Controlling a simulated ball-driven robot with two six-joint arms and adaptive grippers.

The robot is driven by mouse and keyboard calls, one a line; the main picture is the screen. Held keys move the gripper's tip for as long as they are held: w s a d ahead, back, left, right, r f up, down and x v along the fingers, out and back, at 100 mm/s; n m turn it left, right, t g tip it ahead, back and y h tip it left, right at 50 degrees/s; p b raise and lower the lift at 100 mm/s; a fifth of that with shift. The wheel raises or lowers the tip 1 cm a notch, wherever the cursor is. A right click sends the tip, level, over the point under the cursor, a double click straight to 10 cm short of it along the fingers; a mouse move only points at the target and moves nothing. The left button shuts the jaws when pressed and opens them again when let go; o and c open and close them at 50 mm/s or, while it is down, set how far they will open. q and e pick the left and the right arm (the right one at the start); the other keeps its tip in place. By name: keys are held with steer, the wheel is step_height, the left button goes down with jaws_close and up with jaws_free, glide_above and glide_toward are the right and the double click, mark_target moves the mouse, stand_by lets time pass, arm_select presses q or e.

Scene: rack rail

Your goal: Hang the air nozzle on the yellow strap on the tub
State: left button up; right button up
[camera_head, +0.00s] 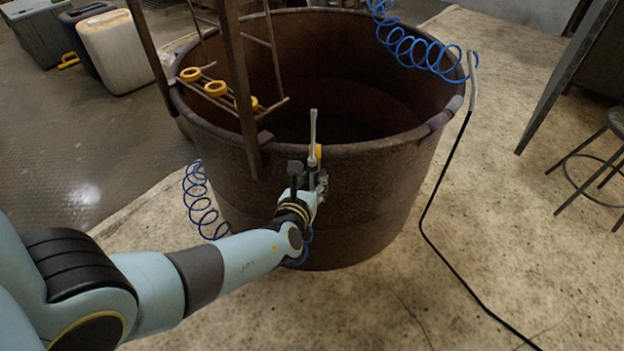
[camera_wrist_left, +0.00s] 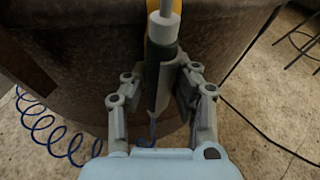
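The air nozzle (camera_head: 313,128) has a thin grey tube pointing up and stands upright at the near side of the brown tub (camera_head: 370,185). In the left wrist view its white collar and dark green body (camera_wrist_left: 158,62) show between the fingers. My left gripper (camera_head: 308,182) is shut on the nozzle's body, in front of the tub's wall. The yellow strap (camera_head: 319,151) shows just behind the nozzle at the tub's near rim, partly hidden by it. In the left wrist view a yellow strip of the strap (camera_wrist_left: 148,50) shows beside the nozzle. Whether nozzle and strap touch, I cannot tell. My right gripper is out of view.
A blue coiled hose (camera_head: 198,200) hangs at the tub's left; another blue coil (camera_head: 410,45) is at the back right. A rusty ladder-like frame with yellow rings (camera_head: 215,88) leans at the tub's left. A stool (camera_head: 600,150) stands right. The floor at front right is mostly clear.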

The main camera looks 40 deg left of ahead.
arm_select(q)
steer(key=o, duration=0.4)
steer(key=shift+o, duration=0.2)
steer(key=v, duration=1.2)
steer(key=s+a+f+n+g, duration=0.3)
steer(key=s+f+n+g, duration=0.15)
steer(key=s+f, duration=0.4)
steer(key=s+a+f+n+g, duration=0.3)
steer(key=s+f+n, duration=0.3)
steer(key=s+f, duration=0.25)
steer(key=s+d+f+n+g+h, duration=0.1)
steer(key=s+f+n, duration=0.3)
steer(key=s+n, duration=0.6)
steer(key=s+d+f+n+g+h, duration=0.1)
steer(key=s+f+n+g+h, duration=0.2)
steer(key=s+n, duration=0.7)
step_height(320, 180, down, 2)
steer(key=shift+d+f+n+g, duration=0.1)
steer(key=shift+d+n+g, duration=0.2)
steer(key=shift+g, duration=0.45)
